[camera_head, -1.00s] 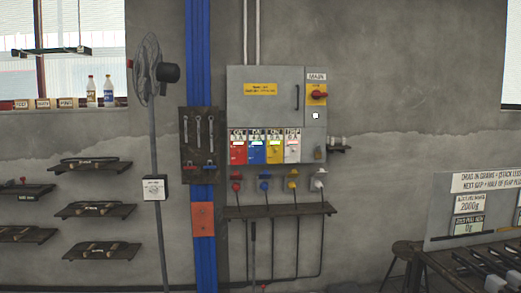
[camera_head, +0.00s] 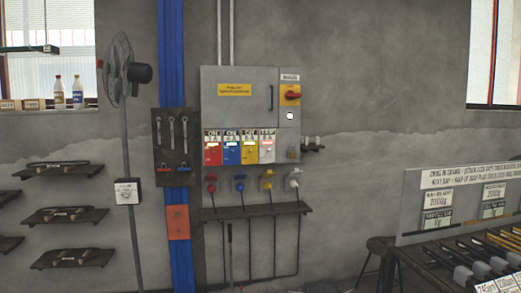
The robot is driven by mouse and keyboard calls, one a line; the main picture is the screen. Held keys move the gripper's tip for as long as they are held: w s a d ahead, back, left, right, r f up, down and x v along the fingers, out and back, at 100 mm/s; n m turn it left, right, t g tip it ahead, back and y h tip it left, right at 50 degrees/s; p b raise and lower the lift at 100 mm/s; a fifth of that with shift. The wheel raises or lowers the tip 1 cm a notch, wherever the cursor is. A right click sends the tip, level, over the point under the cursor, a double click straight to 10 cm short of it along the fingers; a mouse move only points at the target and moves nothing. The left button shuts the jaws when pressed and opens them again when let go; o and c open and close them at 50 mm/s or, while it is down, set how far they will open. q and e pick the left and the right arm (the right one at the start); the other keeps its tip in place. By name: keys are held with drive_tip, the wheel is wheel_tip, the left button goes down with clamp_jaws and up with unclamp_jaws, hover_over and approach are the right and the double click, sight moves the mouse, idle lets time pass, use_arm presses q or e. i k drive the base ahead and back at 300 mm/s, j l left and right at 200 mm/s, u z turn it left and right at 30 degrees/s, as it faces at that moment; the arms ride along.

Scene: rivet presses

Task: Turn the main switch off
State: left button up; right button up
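The main switch (camera_head: 291,95) is a red rotary knob on a yellow plate, at the upper right of the grey electrical cabinet (camera_head: 236,106) on the back wall. A small label sits above it and a white round button or lamp (camera_head: 290,116) below it. The knob's handle looks roughly level, slightly tilted; its marking is too small to read. Red, blue, yellow and white panels line the cabinet's lower edge, with plugs in matching colours below. Neither of my grippers shows in the head view.
A shelf (camera_head: 256,210) juts out under the plugs. A pedestal fan (camera_head: 118,66) and a tool board (camera_head: 176,147) stand left of the cabinet. At the right are a stool (camera_head: 381,245) and a workbench with a sign board (camera_head: 412,206).

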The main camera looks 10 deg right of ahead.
sight(293, 95)
drive_tip(key=i+l+z, duration=0.1)
drive_tip(key=i+l, duration=0.35)
drive_tip(key=i+l+z, duration=0.1)
drive_tip(key=i+l, duration=0.65)
drive_tip(key=i, duration=0.15)
drive_tip(key=i+l+z, duration=0.15)
drive_tip(key=i+l, duration=0.2)
drive_tip(key=i, duration=0.15)
drive_tip(key=i+l+z, duration=0.1)
drive_tip(key=i+l, duration=0.25)
drive_tip(key=i+l+z, duration=0.1)
drive_tip(key=i+l, duration=0.15)
drive_tip(key=i, duration=0.35)
